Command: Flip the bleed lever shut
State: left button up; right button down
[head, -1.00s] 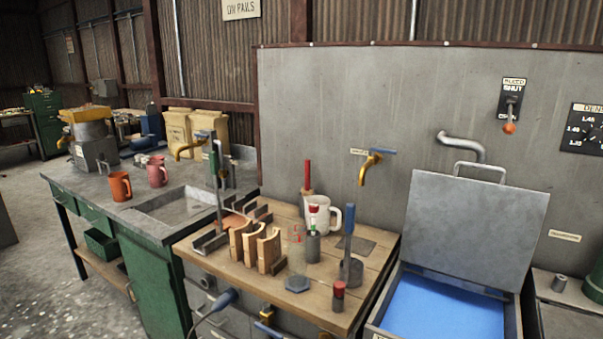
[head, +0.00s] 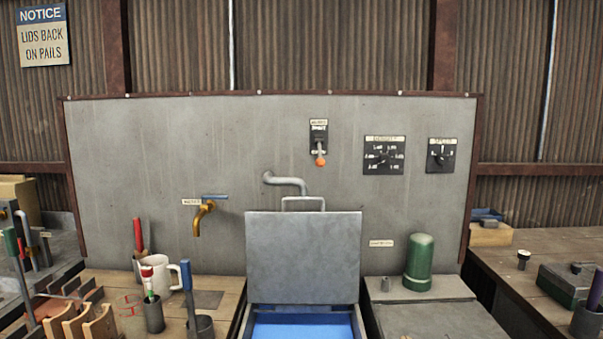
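The bleed lever (head: 320,157) is on the grey wall panel, right of centre in the head view. It is a small black plate with a label at its top and a short handle ending in an orange knob. The handle hangs downward, with the knob at the plate's lower end, away from the "SHUT" marking near the top. Neither of my grippers shows in the head view, and nothing touches the lever.
Below the lever, a bent grey pipe (head: 286,181) and a raised metal lid (head: 303,257) stand over a blue-filled tank (head: 303,330). Two dials (head: 384,155) sit right of the lever. A yellow tap (head: 203,216) is left. A green cylinder (head: 420,262) stands on the right counter.

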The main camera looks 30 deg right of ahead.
aim_at(319, 163)
jog(key=l+z, duration=0.15)
jog(key=l, duration=0.5)
jog(key=i+l+z, duration=0.15)
jog(key=l, duration=0.5)
